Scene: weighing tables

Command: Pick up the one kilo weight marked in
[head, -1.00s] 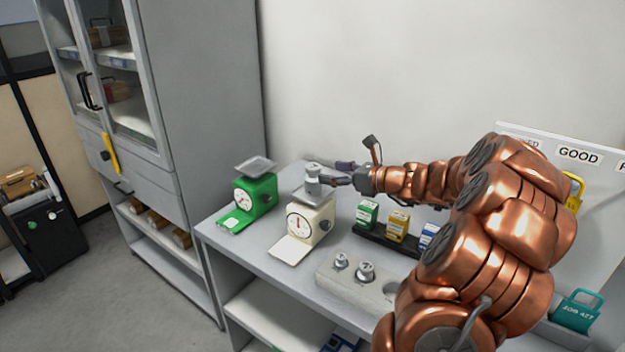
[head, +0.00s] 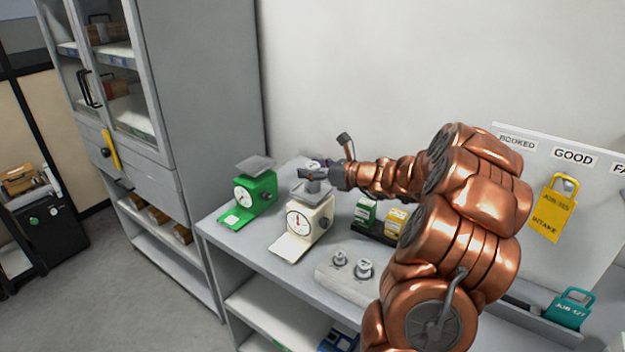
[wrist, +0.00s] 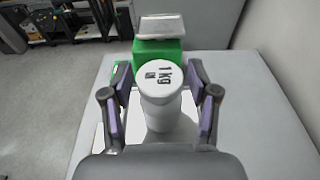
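The one kilo weight (wrist: 160,85) is a light grey cylinder with "1 kg" and a smaller mark, seemingly "IN", on top. In the wrist view it stands between the two purple-padded fingers of my gripper (wrist: 163,108), with a gap on each side. My gripper is open around it. In the head view my gripper (head: 315,172) is at the pan of the cream scale (head: 308,218) and hides most of the weight. The weight appears to be on that pan, but its base is hidden.
A green scale (head: 255,195) with an empty pan stands to the left. A block (head: 340,282) with smaller weights is in front. A rack with green (head: 366,211) and yellow (head: 395,221) boxes lies to the right, partly behind my arm. A yellow tag (head: 549,213) hangs on the board.

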